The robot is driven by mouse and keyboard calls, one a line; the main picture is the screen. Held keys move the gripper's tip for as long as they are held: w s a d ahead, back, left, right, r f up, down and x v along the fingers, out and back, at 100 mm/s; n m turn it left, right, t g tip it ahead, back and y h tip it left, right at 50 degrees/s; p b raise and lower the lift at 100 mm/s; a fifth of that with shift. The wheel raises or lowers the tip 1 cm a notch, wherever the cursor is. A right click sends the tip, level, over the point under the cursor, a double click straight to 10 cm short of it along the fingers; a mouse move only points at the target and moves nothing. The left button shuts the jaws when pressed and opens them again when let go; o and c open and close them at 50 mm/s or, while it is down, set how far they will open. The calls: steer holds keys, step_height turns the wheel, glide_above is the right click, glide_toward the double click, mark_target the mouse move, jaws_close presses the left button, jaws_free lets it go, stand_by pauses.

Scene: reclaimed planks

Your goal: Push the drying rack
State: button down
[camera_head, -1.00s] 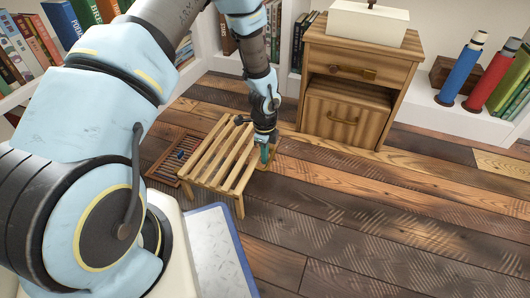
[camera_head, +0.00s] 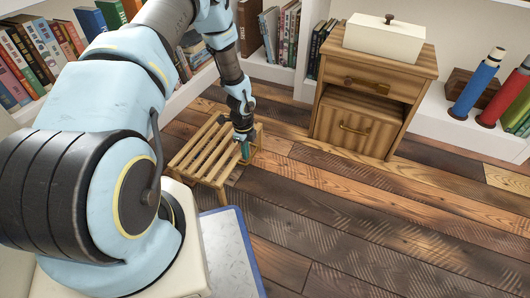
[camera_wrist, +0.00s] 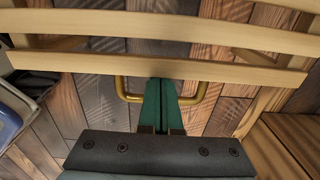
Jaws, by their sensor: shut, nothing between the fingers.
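The drying rack (camera_head: 207,149) is a low, light-wood slatted stand on the plank floor, left of the cabinet. In the wrist view its pale rails (camera_wrist: 215,72) cross the top of the picture, and a brass bar handle (camera_wrist: 130,97) shows just below the nearer rail. My gripper (camera_head: 245,154) is low at the rack's right side. In the wrist view its green fingers (camera_wrist: 161,92) are together and empty, lying between the handle's two ends, with their tips at the nearer rail. I cannot tell whether they press on it.
A wooden cabinet (camera_head: 352,125) with a white lidded box (camera_head: 384,38) on top stands behind and to the right. Bookshelves line the back and left. Blue (camera_head: 477,82) and red (camera_head: 507,95) cylinders stand on the white ledge at right. The floor right of the rack is clear.

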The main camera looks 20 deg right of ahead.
mark_target(215, 142)
steer(key=w+a+p, duration=0.1)
steer(key=w+a, duration=0.7)
steer(key=a, duration=0.1)
steer(key=shift+w+a+p, duration=0.3)
steer(key=shift+w+p, duration=0.05)
steer(key=shift+w, duration=0.05)
